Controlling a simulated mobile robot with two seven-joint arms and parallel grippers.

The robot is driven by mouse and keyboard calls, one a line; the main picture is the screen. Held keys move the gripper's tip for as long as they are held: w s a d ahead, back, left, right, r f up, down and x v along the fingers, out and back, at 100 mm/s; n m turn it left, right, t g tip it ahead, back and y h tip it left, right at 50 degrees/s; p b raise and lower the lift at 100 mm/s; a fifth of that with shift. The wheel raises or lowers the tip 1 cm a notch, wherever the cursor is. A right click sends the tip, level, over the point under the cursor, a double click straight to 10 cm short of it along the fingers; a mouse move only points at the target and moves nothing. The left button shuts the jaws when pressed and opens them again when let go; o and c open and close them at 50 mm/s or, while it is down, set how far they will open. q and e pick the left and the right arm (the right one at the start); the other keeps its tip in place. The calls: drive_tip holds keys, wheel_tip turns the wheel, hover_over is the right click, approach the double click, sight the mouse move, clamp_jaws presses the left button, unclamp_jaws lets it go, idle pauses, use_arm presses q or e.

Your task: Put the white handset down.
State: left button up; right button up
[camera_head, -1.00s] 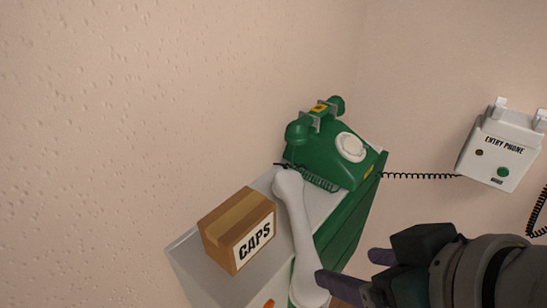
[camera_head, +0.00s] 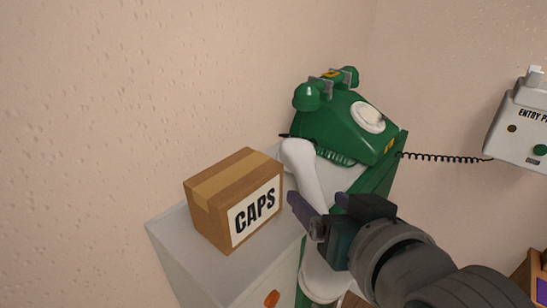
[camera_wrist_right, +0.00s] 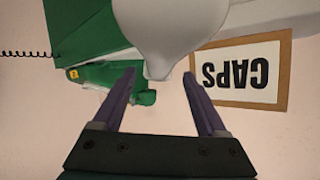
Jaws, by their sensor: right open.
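The white handset (camera_head: 304,172) lies on top of the grey cabinet (camera_head: 181,236), between the cardboard box and the green phone. Its near end reaches past the cabinet's front edge, and its middle is partly hidden by my right gripper. My right gripper (camera_head: 317,199) is open at the handset's middle in the head view. In the right wrist view, a rounded white end of the handset (camera_wrist_right: 170,30) shows ahead of the two open purple fingers (camera_wrist_right: 160,73), with nothing held between them. I cannot tell whether they touch it. My left gripper is not in view.
A cardboard box marked CAPS (camera_head: 233,199) stands left of the handset. A green dial phone (camera_head: 347,128) with its green handset on top sits behind. A white entry phone (camera_head: 522,125) hangs on the right wall. A black coiled cord (camera_head: 445,157) runs between the phones.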

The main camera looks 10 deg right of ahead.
sight(314, 191)
drive_tip(key=shift+x, duration=1.95)
drive_tip(key=shift+w+d+r, duration=0.1)
drive_tip(key=shift+r, duration=0.1)
drive_tip(key=shift+c, duration=0.2)
clamp_jaws()
